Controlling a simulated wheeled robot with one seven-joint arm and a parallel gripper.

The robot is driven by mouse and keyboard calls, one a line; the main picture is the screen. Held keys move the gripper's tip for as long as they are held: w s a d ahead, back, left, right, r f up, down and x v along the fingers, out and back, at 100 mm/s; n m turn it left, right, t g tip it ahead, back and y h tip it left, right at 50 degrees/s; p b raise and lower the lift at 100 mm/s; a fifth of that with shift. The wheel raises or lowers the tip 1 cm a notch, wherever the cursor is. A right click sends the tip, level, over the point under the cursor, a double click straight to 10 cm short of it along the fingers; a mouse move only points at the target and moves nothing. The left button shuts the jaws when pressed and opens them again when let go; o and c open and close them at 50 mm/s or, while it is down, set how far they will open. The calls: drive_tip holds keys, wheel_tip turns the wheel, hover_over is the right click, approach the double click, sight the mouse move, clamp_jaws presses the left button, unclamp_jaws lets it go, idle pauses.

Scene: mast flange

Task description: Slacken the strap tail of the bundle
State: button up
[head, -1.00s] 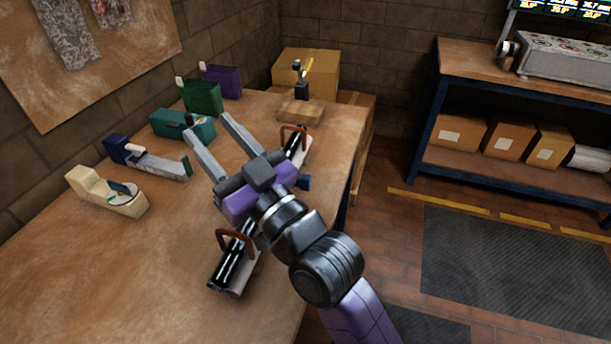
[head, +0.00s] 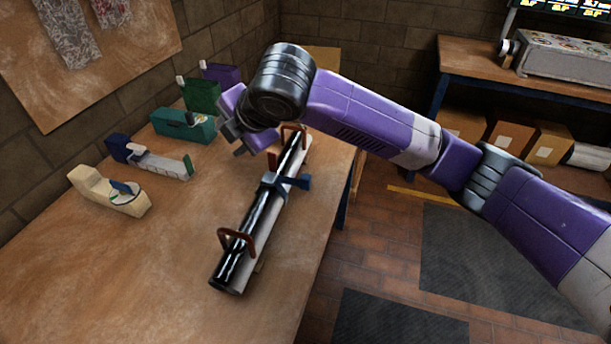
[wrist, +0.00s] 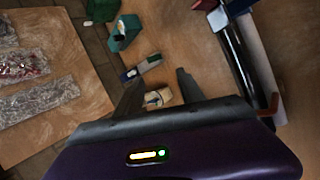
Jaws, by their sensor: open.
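The bundle of long black and white tubes (head: 238,258) lies lengthwise along the bench's right side. A blue strap (head: 273,181) wraps its middle, and its short tail (head: 303,183) sticks out to the right. Reddish-brown hoops (head: 238,240) stand over the bundle near both ends. My gripper (head: 237,135) is raised beyond the bundle's far part, up and left of the strap; my arm hides much of it. In the wrist view my gripper (wrist: 158,88) has its fingers apart with nothing between them, and the bundle (wrist: 248,60) lies to the right.
On the bench (head: 130,270) stand a cream tape dispenser (head: 108,190), a blue-and-grey tool (head: 150,160), a teal box (head: 183,125), and green (head: 202,96) and purple (head: 222,75) containers. The bench's near left is clear. A shelf (head: 480,70) stands across the floor at right.

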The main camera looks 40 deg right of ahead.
drive_tip(key=s+d+f+n+g+h, duration=0.2)
drive_tip(key=s+d+f+g+h, duration=0.15)
drive_tip(key=d, duration=0.35)
drive_tip(key=n+g+h, duration=0.2)
drive_tip(key=g, duration=0.1)
hover_over(305, 176)
drive_tip(key=s+a, duration=0.2)
wheel_tip(305, 176, down, 3)
drive_tip(key=shift+t+y, duration=0.35)
drive_tip(key=shift+x, duration=3.75)
drive_tip(key=shift+c, duration=0.4)
clamp_jaws()
drive_tip(key=shift+w+a+r, duration=0.1)
